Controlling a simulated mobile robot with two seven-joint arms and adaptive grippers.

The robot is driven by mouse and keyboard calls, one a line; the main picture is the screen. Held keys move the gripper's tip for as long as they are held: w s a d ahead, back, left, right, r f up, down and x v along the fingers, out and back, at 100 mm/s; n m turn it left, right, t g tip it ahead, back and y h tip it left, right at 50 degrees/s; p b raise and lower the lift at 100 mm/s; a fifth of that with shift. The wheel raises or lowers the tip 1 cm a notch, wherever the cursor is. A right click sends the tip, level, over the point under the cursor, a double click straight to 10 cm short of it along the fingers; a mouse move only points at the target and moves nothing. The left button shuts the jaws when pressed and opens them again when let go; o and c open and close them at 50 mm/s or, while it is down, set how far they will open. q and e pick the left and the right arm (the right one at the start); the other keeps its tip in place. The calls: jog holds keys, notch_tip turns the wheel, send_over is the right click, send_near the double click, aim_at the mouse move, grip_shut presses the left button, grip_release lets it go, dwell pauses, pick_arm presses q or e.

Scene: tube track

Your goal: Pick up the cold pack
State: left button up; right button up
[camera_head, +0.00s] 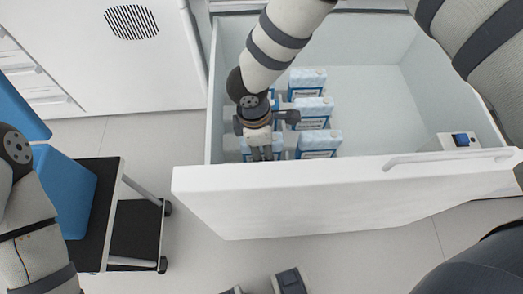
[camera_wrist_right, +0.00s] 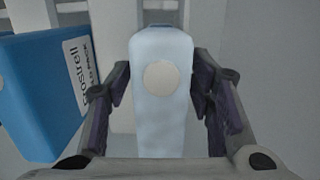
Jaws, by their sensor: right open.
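A light blue cold pack (camera_wrist_right: 160,100) with a pale round spot stands between the fingers of my right gripper (camera_wrist_right: 161,85) in the right wrist view. The fingers are open on either side of it, with no clear grip. In the head view my right gripper (camera_head: 262,150) points down into the open white drawer (camera_head: 375,105), over the front left of the cold packs. Several blue and white packs stand in rows there, such as the front right one (camera_head: 319,145). The gripper and arm partly hide the left row. My left gripper is not in view.
The drawer front (camera_head: 330,195) forms a high wall before the packs. The drawer's right part is bare. A blue box (camera_wrist_right: 38,95) with a printed label stands left of the fingers. A black cart (camera_head: 98,200) holds a blue bin (camera_head: 66,190) at the left.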

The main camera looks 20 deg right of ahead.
grip_shut()
dwell(0.3)
